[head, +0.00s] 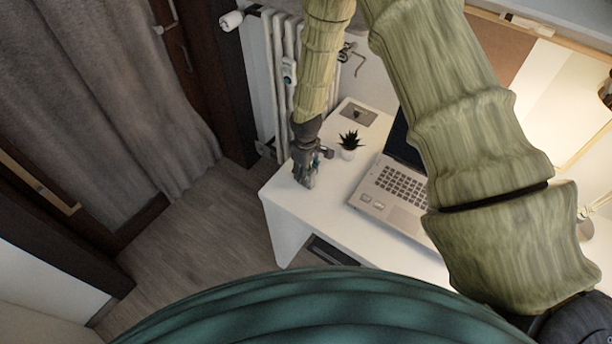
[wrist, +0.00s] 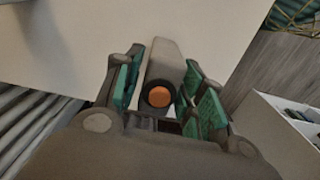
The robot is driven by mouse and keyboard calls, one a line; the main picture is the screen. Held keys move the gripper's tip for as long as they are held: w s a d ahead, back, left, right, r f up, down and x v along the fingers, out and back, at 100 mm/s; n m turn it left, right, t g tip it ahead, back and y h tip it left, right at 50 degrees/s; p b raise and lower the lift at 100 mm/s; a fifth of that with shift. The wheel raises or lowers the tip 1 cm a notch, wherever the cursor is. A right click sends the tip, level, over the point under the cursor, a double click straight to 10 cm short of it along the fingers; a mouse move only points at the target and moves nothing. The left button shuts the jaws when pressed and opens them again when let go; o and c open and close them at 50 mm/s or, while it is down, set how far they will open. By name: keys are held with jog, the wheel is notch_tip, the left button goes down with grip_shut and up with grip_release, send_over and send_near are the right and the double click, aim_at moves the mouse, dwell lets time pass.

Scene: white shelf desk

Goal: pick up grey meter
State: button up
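The grey meter (wrist: 167,62) shows in the wrist view as a grey block with a round orange spot on its dark near end. It lies between the fingers of my gripper (wrist: 162,92). A thin pale gap shows between the meter and the left finger; the right finger is very close to it, and I cannot tell whether it touches. The fingers look open around the meter. In the head view my gripper (head: 306,178) points down at the left front part of the white desk (head: 338,205), and the meter is mostly hidden by it.
A small potted plant (head: 348,152) stands just right of my gripper. An open laptop (head: 388,192) is farther right. A flat grey item (head: 357,114) lies at the desk's back. A radiator (head: 286,70) stands behind the desk. The desk's left edge is close.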

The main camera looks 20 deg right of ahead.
jog(key=c, duration=0.6)
jog(key=shift+c, duration=0.2)
